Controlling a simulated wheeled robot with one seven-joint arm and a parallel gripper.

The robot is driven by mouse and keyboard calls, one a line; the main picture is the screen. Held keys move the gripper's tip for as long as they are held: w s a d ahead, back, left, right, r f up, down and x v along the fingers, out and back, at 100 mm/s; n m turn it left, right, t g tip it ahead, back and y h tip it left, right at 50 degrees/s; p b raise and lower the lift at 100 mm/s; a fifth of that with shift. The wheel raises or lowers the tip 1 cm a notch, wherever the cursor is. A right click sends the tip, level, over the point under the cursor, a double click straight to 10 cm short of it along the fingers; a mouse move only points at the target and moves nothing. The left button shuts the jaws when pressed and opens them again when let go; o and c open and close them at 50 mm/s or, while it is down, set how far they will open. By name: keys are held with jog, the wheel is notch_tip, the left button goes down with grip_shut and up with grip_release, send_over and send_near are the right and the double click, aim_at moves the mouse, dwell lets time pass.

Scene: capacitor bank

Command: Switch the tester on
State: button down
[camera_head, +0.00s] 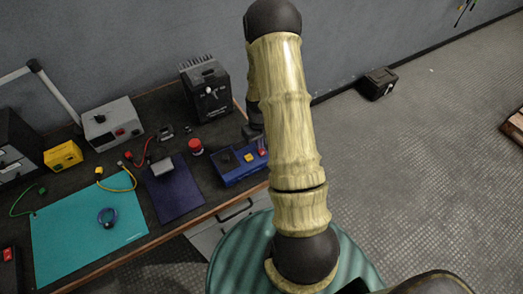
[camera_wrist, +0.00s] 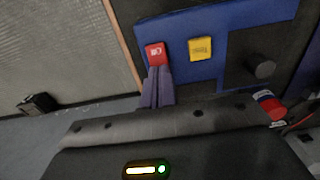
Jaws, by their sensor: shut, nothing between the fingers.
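The tester, a blue box (camera_head: 232,175), sits near the front right edge of the dark bench in the head view. Its blue top face (camera_wrist: 235,18) fills the upper part of the wrist view. It carries a red switch (camera_wrist: 155,54) with white lettering I cannot read surely, a yellow button (camera_wrist: 201,48) and a dark knob (camera_wrist: 263,67) on a black panel. My gripper (camera_wrist: 157,72) is shut and empty, its purple fingertips right at the red switch's lower edge. I cannot tell if they touch it. In the head view my arm partly hides the gripper end.
A red-topped round item (camera_head: 196,147) stands left of the tester, and a black finned unit (camera_head: 207,92) behind it. A purple mat (camera_head: 174,190), a teal mat (camera_head: 75,235) and a yellow box (camera_head: 63,155) lie farther left. Open floor (camera_head: 430,150) is to the right.

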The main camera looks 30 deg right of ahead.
jog(key=shift+f, duration=0.3)
jog(key=shift+r+p, duration=2.6)
jog(key=shift+r, duration=0.95)
jog(key=shift+a+r, duration=0.1)
jog(key=s+a+r+t, duration=0.1)
jog(key=s+a+r, duration=0.5)
jog(key=r, duration=0.4)
jog(key=s+a+r+t, duration=0.1)
jog(key=s+a+r, duration=0.5)
jog(key=r, duration=0.4)
jog(key=shift+s+a+r+t, duration=0.25)
jog(key=shift+a+t, duration=0.05)
jog(key=shift+a, duration=0.4)
